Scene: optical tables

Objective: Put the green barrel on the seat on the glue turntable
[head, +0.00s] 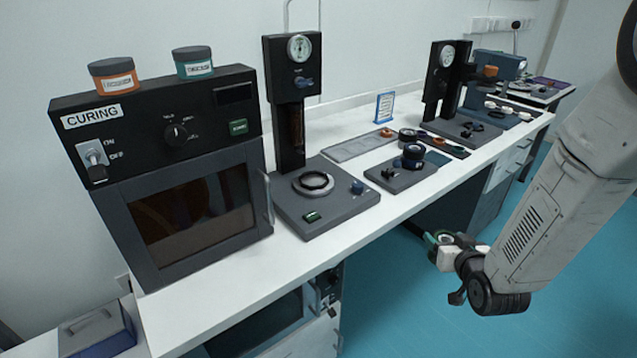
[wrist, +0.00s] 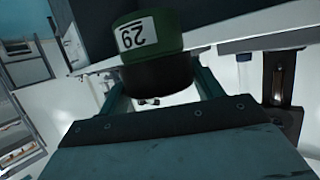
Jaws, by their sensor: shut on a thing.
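My gripper (head: 441,246) hangs over the blue floor, off the front edge of the bench in the head view. It is shut on the green barrel (wrist: 160,30). In the wrist view the barrel has a green band with a white label reading 29, upside down, and a dark lower part between the teal fingers (wrist: 157,84). In the head view only a little green shows at the fingertips. A grey base (head: 327,216) with a pale round plate and black ring stands on the bench; a smaller base (head: 399,181) carries a dark blue-black round part. Which is the glue turntable is unclear.
The curing oven (head: 190,215) stands at left with an orange jar (head: 113,77) and a teal jar (head: 193,63) on top. A black gauge column (head: 291,95) rises behind the ringed plate. Several small parts and another gauge stand (head: 440,85) sit farther right. The bench front strip is clear.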

